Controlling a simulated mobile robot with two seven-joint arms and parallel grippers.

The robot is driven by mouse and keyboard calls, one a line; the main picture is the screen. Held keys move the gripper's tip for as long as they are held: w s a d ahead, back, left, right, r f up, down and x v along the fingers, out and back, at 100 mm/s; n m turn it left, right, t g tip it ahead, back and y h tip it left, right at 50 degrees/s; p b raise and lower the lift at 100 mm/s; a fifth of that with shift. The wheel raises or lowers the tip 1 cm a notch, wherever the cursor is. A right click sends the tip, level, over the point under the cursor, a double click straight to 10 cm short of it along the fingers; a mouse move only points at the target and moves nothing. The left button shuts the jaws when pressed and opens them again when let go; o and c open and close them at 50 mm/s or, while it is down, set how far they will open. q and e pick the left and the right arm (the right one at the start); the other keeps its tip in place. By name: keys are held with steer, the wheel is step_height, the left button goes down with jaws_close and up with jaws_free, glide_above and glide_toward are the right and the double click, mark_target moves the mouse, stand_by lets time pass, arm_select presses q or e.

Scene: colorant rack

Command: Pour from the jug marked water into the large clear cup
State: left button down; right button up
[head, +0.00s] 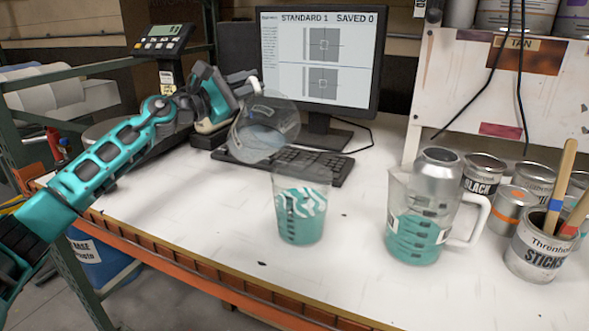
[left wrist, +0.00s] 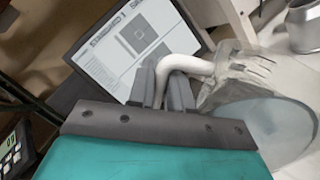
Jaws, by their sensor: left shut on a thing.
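My left gripper (head: 234,92) is shut on the white handle of a clear jug (head: 268,122); the handle (left wrist: 192,64) shows between the fingers (left wrist: 165,88) in the left wrist view. The jug is raised and tilted well over, with clear, pale liquid visible inside. Its mark is not readable. The large clear cup (head: 302,212) stands upright on the bench, below and right of the jug. It has white wavy markings and looks teal in its lower part. I see no clear stream between jug and cup. My right gripper is not in view.
A second clear jug (head: 416,225) with teal contents stands upright to the right. Beside it are paint cans, including a STICKS can (head: 541,250). A keyboard (head: 285,160) and monitor (head: 318,50) stand behind. The bench (head: 350,270) is clear around the cup.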

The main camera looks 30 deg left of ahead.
arm_select(q)
steer(key=shift+s+d+r+m+p, duration=0.2)
steer(key=shift+d+r+m, duration=0.15)
steer(key=shift+r+m, duration=0.15)
steer(key=shift+s+d+r+m+p, duration=0.15)
steer(key=shift+d+r+m, duration=0.2)
steer(key=shift+r, duration=0.2)
stand_by(3.0)
